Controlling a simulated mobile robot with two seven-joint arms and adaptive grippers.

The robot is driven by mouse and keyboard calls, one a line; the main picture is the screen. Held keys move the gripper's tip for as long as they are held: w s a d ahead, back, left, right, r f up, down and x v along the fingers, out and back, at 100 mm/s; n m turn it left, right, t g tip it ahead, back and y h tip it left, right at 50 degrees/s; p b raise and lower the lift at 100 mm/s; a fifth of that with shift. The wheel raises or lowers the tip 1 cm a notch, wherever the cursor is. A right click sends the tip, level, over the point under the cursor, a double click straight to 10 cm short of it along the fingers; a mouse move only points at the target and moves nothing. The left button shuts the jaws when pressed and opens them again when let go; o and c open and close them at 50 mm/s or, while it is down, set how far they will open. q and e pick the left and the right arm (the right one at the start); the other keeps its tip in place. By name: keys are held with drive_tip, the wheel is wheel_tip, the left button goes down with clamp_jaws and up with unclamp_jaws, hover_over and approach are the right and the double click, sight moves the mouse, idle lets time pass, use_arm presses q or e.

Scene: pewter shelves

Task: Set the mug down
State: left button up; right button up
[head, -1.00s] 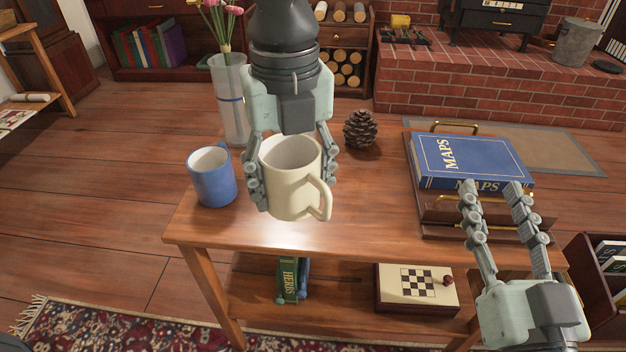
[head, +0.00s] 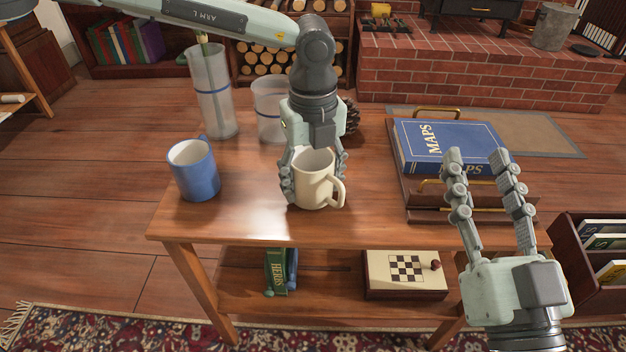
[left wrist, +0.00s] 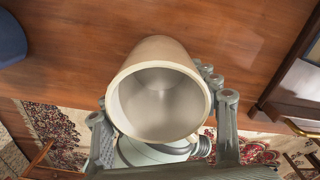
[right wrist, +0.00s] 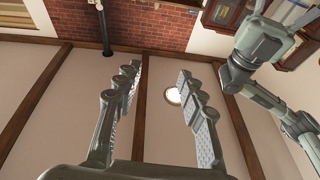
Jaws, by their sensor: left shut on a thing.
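The cream mug (head: 314,190) is upright at the table (head: 240,210), near its front edge. My left gripper (head: 314,178) comes from above and is shut on the mug, a finger on each side. The mug's handle points to the right and front. In the left wrist view I look into the empty mug (left wrist: 160,100) between the fingers. The mug's base looks at or very near the tabletop; I cannot tell if it touches. My right gripper (head: 485,190) is open and empty in front of the tray; its spread fingers also show in the right wrist view (right wrist: 158,105).
A blue mug (head: 193,172) stands to the left. A clear vase (head: 212,95) and a clear glass container (head: 271,108) stand behind. A pinecone (head: 350,114) is partly hidden by my left gripper. A wooden tray (head: 418,212) with a blue maps book (head: 446,146) is at right.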

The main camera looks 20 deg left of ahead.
use_arm(q)
drive_tip(key=shift+f, duration=0.1)
drive_tip(key=o, duration=1.4)
use_arm(e)
drive_tip(key=shift+d+r+t, duration=0.2)
drive_tip(key=shift+r+t, duration=0.1)
drive_tip(key=shift+r, duration=0.1)
use_arm(q)
drive_tip(key=shift+r, duration=0.2)
wheel_tip(320, 180, up, 12)
drive_tip(key=shift+p, duration=0.5)
use_arm(e)
wheel_tip(320, 180, down, 6)
drive_tip(key=w+d+g+h, duration=0.1)
drive_tip(key=g, duration=0.2)
drive_tip(key=shift+w+h, duration=0.3)
drive_tip(key=shift+r, duration=0.1)
